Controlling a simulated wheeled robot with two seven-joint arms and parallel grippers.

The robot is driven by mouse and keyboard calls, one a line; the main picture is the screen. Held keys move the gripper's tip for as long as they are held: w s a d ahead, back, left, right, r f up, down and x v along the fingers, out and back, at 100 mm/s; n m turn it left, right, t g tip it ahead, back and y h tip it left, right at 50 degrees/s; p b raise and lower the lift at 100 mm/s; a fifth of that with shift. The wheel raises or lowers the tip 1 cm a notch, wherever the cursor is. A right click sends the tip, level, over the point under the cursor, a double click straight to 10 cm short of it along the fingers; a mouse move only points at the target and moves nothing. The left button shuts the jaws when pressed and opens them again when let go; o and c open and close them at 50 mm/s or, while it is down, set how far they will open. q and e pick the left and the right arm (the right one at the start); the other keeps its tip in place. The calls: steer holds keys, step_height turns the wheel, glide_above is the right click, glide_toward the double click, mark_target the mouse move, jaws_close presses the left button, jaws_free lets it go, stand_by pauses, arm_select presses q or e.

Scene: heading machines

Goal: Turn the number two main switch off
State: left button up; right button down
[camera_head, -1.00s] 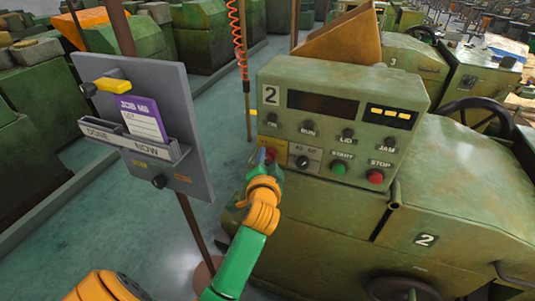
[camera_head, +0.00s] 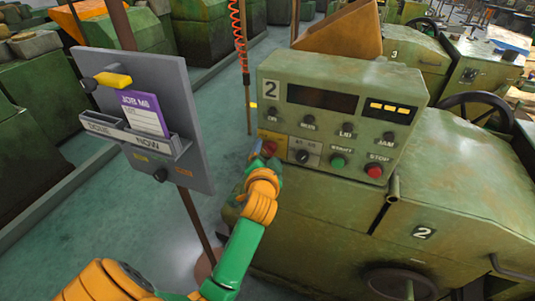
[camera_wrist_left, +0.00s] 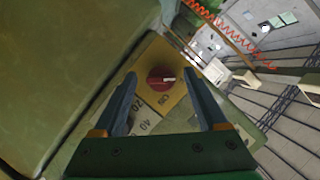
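The number two machine's control box (camera_head: 340,115) carries a big "2" at its upper left. Its main switch, a red knob (camera_head: 270,147), sits on a yellow plate at the lower left of the panel, partly hidden by my gripper. My left gripper (camera_head: 260,152) is right in front of that plate. In the left wrist view the red knob (camera_wrist_left: 160,77) with a pale mark shows on the yellow plate (camera_wrist_left: 172,98). My left gripper (camera_wrist_left: 165,85) is open there, its blue-grey fingers apart on either side of the knob, with gaps visible. My right gripper is not in view.
A black selector knob (camera_head: 303,157), a green start button (camera_head: 338,161) and a red stop button (camera_head: 375,171) sit to the right on the panel. A grey job board (camera_head: 190,110) on a post stands left of my arm. Open floor lies between.

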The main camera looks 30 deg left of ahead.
arm_select(q)
steer(key=b+v, duration=0.1)
steer(key=v, duration=0.6)
steer(key=w+d+f+m+g+h, duration=0.1)
steer(key=d+f+h, duration=0.15)
steer(key=f, duration=0.65)
steer(key=d+f+m+g+h, duration=0.15)
steer(key=d+f, duration=0.25)
steer(key=f, duration=0.4)
steer(key=s+d+f+g+h, duration=0.15)
steer(key=s+f, duration=0.25)
steer(key=f, duration=0.4)
steer(key=s+d+f+g+h, duration=0.1)
steer(key=s+d+f+g, duration=0.15)
steer(key=f, duration=0.45)
steer(key=s+a+f+n+g, duration=0.1)
steer(key=s+f, duration=0.4)
steer(key=s, duration=0.4)
steer(key=s+a+f+n+g, duration=0.1)
steer(key=s+f, duration=0.3)
steer(key=s, duration=0.5)
steer(key=s+a+f+n+g, duration=0.1)
steer(key=s+a+f+g, duration=0.1)
steer(key=s+f, duration=0.3)
steer(key=s+g+h, duration=0.1)
steer(key=s, duration=0.3)
steer(key=shift+s+f, duration=0.35)
steer(key=shift+s, duration=0.05)
